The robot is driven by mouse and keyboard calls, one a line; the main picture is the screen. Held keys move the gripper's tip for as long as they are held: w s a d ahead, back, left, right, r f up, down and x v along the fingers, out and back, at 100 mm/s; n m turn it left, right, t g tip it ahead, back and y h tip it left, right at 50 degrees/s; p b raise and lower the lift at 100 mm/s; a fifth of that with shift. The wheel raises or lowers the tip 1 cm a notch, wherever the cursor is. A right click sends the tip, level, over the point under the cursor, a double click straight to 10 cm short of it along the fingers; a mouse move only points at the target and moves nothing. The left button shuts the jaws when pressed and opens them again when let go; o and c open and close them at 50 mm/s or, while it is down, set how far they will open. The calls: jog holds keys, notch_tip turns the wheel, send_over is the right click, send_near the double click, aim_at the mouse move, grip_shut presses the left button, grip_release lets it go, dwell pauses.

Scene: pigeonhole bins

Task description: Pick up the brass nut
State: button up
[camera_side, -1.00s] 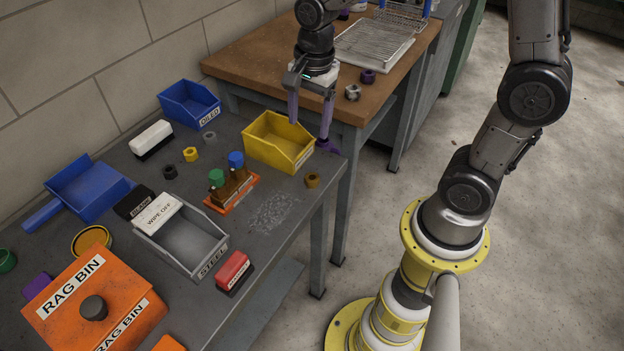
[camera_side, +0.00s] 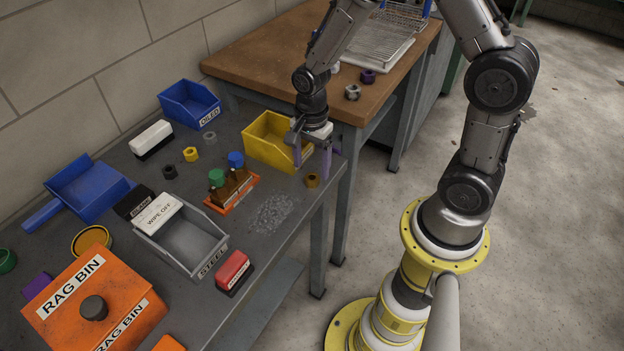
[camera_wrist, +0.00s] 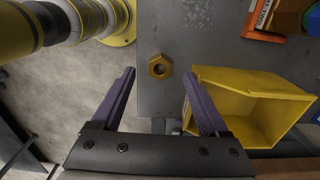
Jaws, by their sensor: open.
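The brass nut (camera_side: 311,180) lies on the grey bench near its right edge, in front of the yellow bin. In the wrist view the brass nut (camera_wrist: 159,66) shows whole, with its hole facing up. My gripper (camera_side: 312,163) is above the bench beside the yellow bin, close to the nut. In the wrist view my gripper (camera_wrist: 158,74) is open and empty, its two purple fingers apart. The nut appears in line with the gap, around the level of the fingertips. I cannot tell the exact height above it.
The yellow bin (camera_side: 266,144) stands right beside the gripper; its wall is next to one finger in the wrist view (camera_wrist: 250,82). An orange tray with bottles (camera_side: 231,191) stands left of the nut. A yellow nut (camera_side: 190,154) and other nuts lie farther left. The bench edge is close.

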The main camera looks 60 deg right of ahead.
aim_at(312, 177)
jog(key=shift+d+f, duration=0.15)
jog(key=shift+f, duration=1.7)
grip_shut()
